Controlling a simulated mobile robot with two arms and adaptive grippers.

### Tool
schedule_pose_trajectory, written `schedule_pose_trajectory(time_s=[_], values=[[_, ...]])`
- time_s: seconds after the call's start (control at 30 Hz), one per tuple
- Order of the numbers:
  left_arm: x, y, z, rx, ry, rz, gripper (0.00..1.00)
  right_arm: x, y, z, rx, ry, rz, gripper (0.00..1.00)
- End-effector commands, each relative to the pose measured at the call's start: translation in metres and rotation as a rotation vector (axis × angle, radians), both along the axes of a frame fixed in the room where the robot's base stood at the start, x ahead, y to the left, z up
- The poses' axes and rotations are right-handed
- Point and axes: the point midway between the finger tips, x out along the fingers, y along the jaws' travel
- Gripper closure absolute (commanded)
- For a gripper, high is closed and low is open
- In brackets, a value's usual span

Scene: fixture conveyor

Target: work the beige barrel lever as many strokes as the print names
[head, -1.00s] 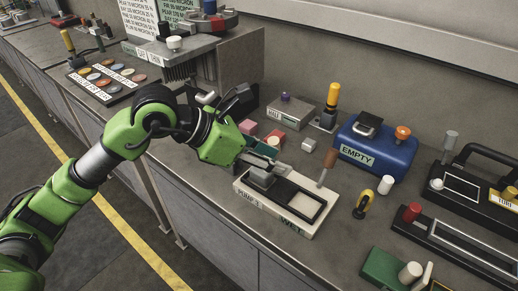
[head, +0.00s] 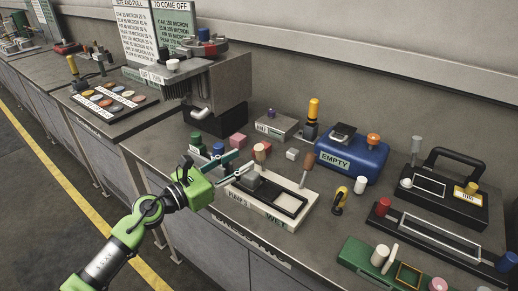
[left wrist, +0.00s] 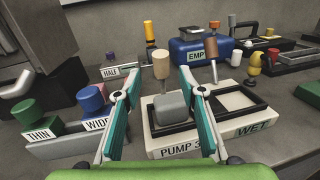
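The beige barrel lever (head: 260,151) stands upright on the white pump block (head: 272,222), which is printed "PUMP 3" and "WET". In the left wrist view the beige barrel (left wrist: 161,65) sits on a thin stem behind a grey rounded block (left wrist: 172,108). My left gripper (head: 246,161) is open, its fingers pointing at the lever. In the left wrist view the fingers flank the beige barrel with a gap on both sides; I cannot tell how deep it lies between them. Printed boards (head: 176,22) stand at the back left, their small lines hard to read. My right gripper is out of view.
A brown-handled lever (head: 307,160) stands at the block's far side. A blue tank (head: 352,160) marked "EMPTY" is behind.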

Motion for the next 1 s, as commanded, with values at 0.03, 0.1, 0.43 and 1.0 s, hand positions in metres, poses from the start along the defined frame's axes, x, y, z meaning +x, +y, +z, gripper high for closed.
schedule_pose_trajectory(time_s=[0.03,0.1,0.43,1.0], values=[[0.009,-0.010,0.002,-0.003,-0.001,0.000,0.63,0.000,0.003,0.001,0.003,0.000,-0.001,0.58],[0.019,-0.021,0.002,-0.003,-0.001,-0.002,0.63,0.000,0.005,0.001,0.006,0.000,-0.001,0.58],[0.052,-0.056,0.000,0.001,-0.001,-0.001,0.63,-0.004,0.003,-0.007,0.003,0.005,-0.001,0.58],[0.057,-0.061,0.000,0.001,0.000,-0.001,1.00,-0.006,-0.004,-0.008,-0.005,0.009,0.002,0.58]])
